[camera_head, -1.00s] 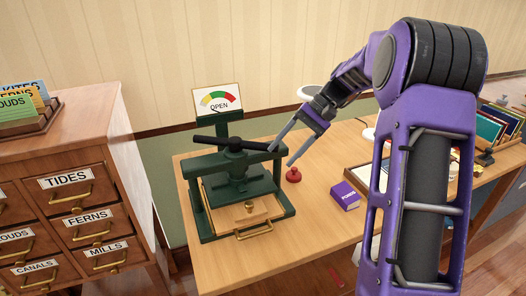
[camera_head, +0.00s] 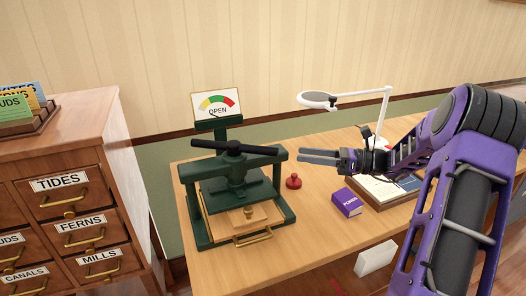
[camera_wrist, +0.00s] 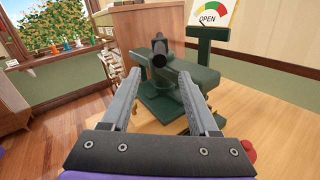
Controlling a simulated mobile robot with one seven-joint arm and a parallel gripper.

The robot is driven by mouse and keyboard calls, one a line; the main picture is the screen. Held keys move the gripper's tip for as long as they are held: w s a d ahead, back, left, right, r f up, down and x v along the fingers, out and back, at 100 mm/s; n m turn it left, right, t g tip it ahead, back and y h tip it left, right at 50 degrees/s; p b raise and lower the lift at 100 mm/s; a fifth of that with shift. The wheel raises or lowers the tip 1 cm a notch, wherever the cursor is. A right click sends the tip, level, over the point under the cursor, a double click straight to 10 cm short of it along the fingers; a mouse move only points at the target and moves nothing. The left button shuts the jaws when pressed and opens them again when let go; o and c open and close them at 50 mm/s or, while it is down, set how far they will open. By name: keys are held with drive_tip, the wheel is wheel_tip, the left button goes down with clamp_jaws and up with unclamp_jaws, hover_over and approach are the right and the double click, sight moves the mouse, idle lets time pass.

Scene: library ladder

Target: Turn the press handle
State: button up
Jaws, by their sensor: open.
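The green press (camera_head: 240,190) stands on the wooden desk. Its black handle (camera_head: 252,149) is a bar lying across the top of the screw, one end pointing right toward my gripper. My gripper (camera_head: 318,157) is to the right of the press, open and empty, its fingers pointing left at the handle's end with a gap between. In the wrist view the handle's round end (camera_wrist: 159,56) shows ahead, between and beyond the two fingers (camera_wrist: 163,100). The dial sign (camera_head: 216,103) behind the press reads OPEN.
A red stamp (camera_head: 294,182) and a purple box (camera_head: 347,203) sit right of the press. A white lamp (camera_head: 388,105) and a tray (camera_head: 372,197) are farther right. A drawer cabinet (camera_head: 85,180) stands left. The air above the press is clear.

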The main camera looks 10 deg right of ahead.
sight(263, 150)
drive_tip(key=x, duration=1.2)
drive_tip(key=shift+a+b, duration=0.15)
drive_tip(key=shift+b, duration=0.2)
clamp_jaws()
idle(0.7)
